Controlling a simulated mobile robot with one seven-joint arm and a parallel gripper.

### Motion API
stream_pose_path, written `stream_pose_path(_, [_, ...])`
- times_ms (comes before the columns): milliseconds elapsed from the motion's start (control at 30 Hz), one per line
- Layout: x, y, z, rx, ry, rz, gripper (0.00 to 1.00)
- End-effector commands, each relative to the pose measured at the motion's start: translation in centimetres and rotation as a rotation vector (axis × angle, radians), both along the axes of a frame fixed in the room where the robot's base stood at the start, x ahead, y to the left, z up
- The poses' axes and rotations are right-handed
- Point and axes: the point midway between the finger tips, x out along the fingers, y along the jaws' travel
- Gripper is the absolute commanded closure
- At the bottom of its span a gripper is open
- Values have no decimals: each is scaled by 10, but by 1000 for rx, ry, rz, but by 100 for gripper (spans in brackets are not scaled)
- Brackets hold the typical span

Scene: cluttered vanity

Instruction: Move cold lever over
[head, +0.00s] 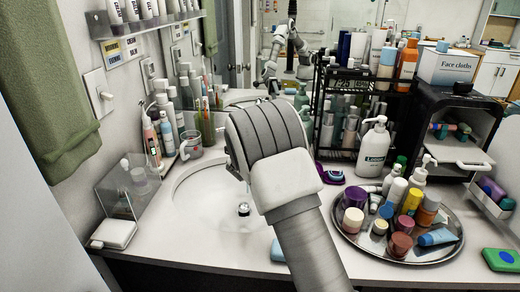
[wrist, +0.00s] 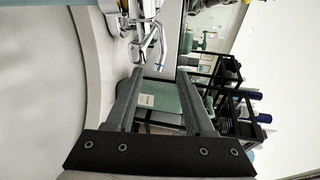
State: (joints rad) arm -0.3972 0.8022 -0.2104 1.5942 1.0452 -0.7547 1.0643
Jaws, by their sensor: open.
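The chrome faucet (wrist: 141,48) shows in the wrist view, above and between my fingers. A thin chrome lever with a small blue mark (wrist: 160,66) hangs beside it, which looks like the cold lever. My gripper (wrist: 159,76) is open and empty, its two grey fingers apart and pointing toward the faucet. The lever appears near the line between the fingertips, but I cannot tell its depth or any contact. In the head view my arm hides the gripper and the faucet.
The white sink basin (head: 196,205) lies below my arm. A round tray (head: 440,257) full of bottles and jars stands at right. A black rack (head: 318,125) and a pump bottle (head: 374,147) stand behind. A clear box (head: 118,199) is at left.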

Motion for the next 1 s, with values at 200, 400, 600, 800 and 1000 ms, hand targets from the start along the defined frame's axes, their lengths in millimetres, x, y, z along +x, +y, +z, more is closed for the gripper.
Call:
stream_pose_path(200, [-41,20,10,0,0,2,47])
stream_pose_path(400, [-69,34,17,0,-1,2,47])
stream_pose_path(600, [-81,39,19,0,-1,0,47])
stream_pose_path(800, [-82,39,19,0,-1,0,47])
stream_pose_path(1000, [-80,36,17,5,-3,7,47])
